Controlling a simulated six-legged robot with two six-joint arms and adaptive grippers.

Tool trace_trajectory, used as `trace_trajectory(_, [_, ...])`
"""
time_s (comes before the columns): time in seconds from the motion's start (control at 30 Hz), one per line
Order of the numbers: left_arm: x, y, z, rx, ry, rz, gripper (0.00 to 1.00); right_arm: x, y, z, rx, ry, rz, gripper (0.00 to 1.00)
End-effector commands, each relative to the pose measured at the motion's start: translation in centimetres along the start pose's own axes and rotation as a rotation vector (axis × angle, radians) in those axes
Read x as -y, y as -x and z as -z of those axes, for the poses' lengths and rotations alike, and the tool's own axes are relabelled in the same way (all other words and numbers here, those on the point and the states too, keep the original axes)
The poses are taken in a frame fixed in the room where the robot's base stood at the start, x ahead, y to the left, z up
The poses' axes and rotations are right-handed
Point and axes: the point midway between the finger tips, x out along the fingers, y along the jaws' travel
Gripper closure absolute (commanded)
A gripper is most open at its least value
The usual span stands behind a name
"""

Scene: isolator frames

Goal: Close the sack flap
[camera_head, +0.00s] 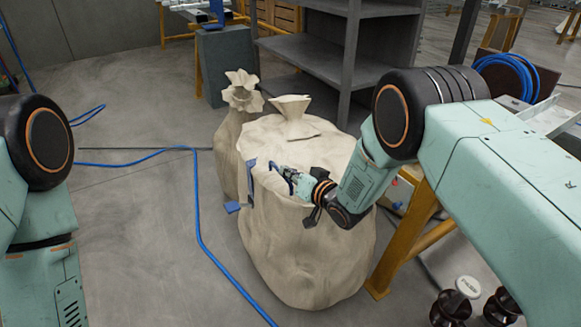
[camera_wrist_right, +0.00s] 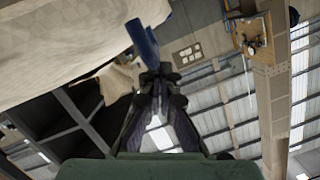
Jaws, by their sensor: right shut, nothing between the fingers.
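A large beige sack (camera_head: 310,245) stands upright on the floor in the middle of the head view, its neck (camera_head: 291,112) gathered at the top. A narrow blue strip (camera_head: 250,175) lies against its upper left side. I cannot tell for sure which part is the flap. My right gripper (camera_head: 281,171) is shut at the sack's upper front, beside the blue strip. In the right wrist view my right gripper (camera_wrist_right: 158,75) is shut just below a blue piece (camera_wrist_right: 142,42); whether they touch is unclear. My left arm enters at the left, but its gripper is out of view.
A second, slimmer sack (camera_head: 229,150) stands just behind to the left. A grey shelf rack (camera_head: 345,75) is close behind, and a yellow frame (camera_head: 400,240) stands at the right. A blue cable (camera_head: 197,200) crosses the otherwise open floor at the left.

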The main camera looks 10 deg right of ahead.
Motion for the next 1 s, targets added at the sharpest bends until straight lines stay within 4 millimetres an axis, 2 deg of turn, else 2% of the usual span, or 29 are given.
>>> trace_trajectory(0.2, [0.0,-0.3,0.0,0.0,0.0,0.0,0.33,-0.1,-0.2,-0.8,0.003,0.0,0.0,1.0])
trace_trajectory(0.67, [0.0,-0.1,0.0,0.0,0.0,0.0,0.33,0.2,-0.1,-1.2,0.015,-0.001,0.0,1.0])
trace_trajectory(0.83, [0.0,1.2,0.0,0.0,0.0,0.0,0.33,0.8,0.1,0.3,0.012,-0.001,-0.001,1.0])
trace_trajectory(1.0, [0.0,2.9,0.0,0.0,0.0,0.0,0.33,1.7,0.4,3.0,-0.003,0.0,-0.001,1.0])
